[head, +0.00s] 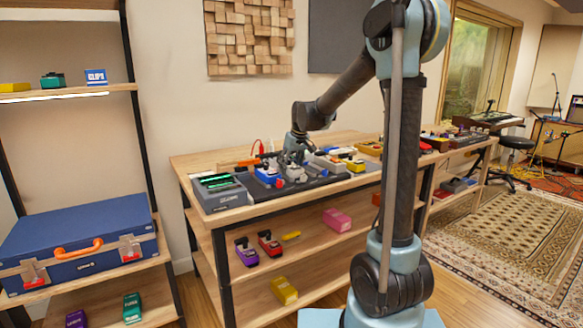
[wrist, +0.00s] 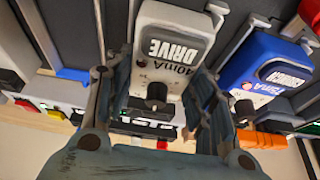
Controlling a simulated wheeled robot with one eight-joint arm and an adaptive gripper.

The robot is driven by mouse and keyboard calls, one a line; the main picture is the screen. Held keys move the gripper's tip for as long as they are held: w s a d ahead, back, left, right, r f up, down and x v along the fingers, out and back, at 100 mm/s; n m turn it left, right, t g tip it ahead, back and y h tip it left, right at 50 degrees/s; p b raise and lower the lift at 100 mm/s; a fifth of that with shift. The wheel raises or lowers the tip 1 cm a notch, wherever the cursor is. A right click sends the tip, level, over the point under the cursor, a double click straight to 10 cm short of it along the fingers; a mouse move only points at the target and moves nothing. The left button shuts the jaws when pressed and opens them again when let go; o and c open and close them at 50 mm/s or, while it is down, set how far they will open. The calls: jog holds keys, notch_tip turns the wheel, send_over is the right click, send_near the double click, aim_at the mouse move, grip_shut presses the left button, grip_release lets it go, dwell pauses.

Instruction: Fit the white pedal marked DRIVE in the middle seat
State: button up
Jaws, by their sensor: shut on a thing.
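The white pedal marked DRIVE (wrist: 176,42) is between the two fingers of my gripper (wrist: 160,85) in the wrist view. The fingers are shut on its sides, and its black knob faces the wrist camera. The pedal is over or in a dark pedalboard; I cannot tell whether it is fully down in a seat. A blue pedal (wrist: 262,68) is beside it on the right. In the head view my gripper (head: 295,155) is low over the dark board (head: 315,182) on the bench, and it partly hides the white pedal.
A grey device with green lights (head: 219,190) stands at the bench's left front corner. Several pedals crowd the board and bench to the right, including a yellow one (head: 354,165). Loose pedals lie on the shelf below. A blue case (head: 80,235) is on the left rack.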

jog(key=o, duration=1.5)
jog(key=shift+o, duration=0.5)
jog(key=shift+r, duration=0.1)
jog(key=shift+s+r, duration=0.1)
jog(key=shift+r, duration=3.25)
